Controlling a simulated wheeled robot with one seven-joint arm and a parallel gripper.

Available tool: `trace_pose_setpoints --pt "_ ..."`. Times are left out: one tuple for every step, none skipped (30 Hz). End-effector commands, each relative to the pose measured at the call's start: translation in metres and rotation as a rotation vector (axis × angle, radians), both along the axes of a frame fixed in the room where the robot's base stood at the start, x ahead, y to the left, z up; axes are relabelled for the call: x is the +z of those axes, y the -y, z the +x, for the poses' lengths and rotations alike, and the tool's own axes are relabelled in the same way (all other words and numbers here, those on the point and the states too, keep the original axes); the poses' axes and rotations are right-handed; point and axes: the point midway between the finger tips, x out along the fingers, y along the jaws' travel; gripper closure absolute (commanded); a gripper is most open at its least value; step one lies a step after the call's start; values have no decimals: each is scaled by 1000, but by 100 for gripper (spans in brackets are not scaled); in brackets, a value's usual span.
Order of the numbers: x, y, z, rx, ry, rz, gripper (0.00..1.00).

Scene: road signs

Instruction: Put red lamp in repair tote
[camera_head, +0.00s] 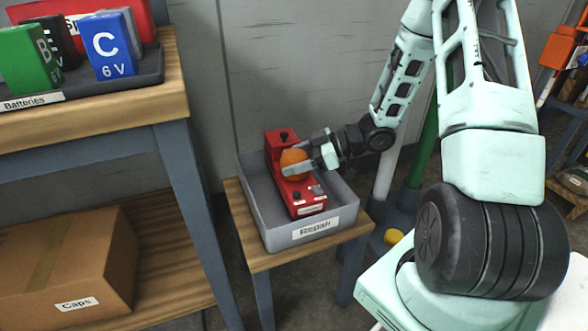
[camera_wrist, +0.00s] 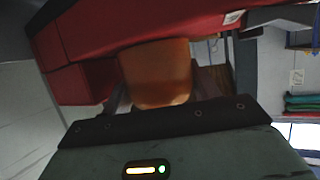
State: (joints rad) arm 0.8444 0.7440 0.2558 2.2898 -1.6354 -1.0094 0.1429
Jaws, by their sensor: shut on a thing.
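The red lamp (camera_head: 307,200) has a long red body with an orange dome on it. It is within the outline of the grey repair tote (camera_head: 331,229), labelled "Repair", and its back end rises above the tote's rim. I cannot tell whether its base rests on the tote floor. My gripper (camera_head: 294,167) reaches in from the right and is shut on the orange dome. In the wrist view the orange dome (camera_wrist: 158,75) sits between the two dark fingers, against the red body (camera_wrist: 130,25). The lamp's underside is hidden.
The tote stands on a small wooden stool (camera_head: 246,234). A workbench (camera_head: 105,105) at left bears a batteries tray (camera_head: 90,90) with several coloured batteries. A "Caps" carton (camera_head: 65,260) lies on its lower shelf. Upright poles (camera_head: 424,140) stand right of the tote.

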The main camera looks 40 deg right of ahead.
Motion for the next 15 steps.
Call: trace_pose_setpoints --pt "-11 0 0 -1 0 4 100" --pt "-14 0 0 -1 0 4 100" --pt "-16 0 0 0 1 2 100" --pt "-16 0 0 -1 2 1 100" --pt "-16 0 0 -1 2 1 100" --pt "-15 0 0 -1 2 1 100" --pt "-15 0 0 -1 2 1 100" --pt "-15 0 0 -1 2 1 100" --pt "-15 0 0 -1 2 1 100" --pt "-15 0 0 -1 2 1 100" --pt "-15 0 1 -1 2 1 100" --pt "-16 0 0 0 2 1 100" --pt "-16 0 1 0 2 1 100" --pt "-17 0 1 0 2 1 100" --pt "-18 0 0 0 1 2 100"
